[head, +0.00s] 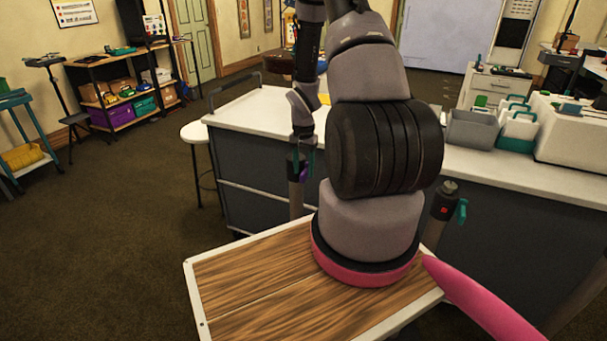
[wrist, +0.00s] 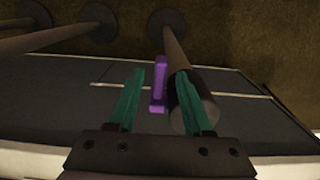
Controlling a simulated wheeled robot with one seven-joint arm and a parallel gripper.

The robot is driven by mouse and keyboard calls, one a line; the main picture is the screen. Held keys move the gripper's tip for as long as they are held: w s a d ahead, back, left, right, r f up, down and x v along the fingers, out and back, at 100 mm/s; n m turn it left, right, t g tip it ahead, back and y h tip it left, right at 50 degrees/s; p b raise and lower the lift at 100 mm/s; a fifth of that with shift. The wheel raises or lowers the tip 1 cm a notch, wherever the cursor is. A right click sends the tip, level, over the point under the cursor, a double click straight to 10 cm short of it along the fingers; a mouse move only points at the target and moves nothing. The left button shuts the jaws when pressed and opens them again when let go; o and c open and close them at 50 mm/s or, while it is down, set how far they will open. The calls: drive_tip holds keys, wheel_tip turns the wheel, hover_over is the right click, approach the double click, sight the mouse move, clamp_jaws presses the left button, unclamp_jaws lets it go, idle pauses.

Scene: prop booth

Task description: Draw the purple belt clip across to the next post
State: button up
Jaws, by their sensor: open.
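The purple belt clip (wrist: 158,88) is a small upright bar on the side of a dark post (wrist: 176,55) in the wrist view. My gripper (wrist: 160,76) has its teal fingers open, one on each side of the clip. The right finger overlaps the post top in the picture; contact cannot be told. In the head view my gripper (head: 302,158) is at this post (head: 296,197), and only a sliver of the purple clip (head: 304,172) shows. Another post (head: 443,206), with a red mark and a teal piece on its head, stands to the right.
A white-topped counter (head: 262,112) stands close behind the posts. Grey bins (head: 472,130) and a white case (head: 572,135) are on its right part. A round stool (head: 197,133) stands at its left end. The brown floor to the left (head: 110,220) is open.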

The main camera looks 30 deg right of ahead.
drive_tip(key=shift+f, duration=1.15)
clamp_jaws()
idle(0.6)
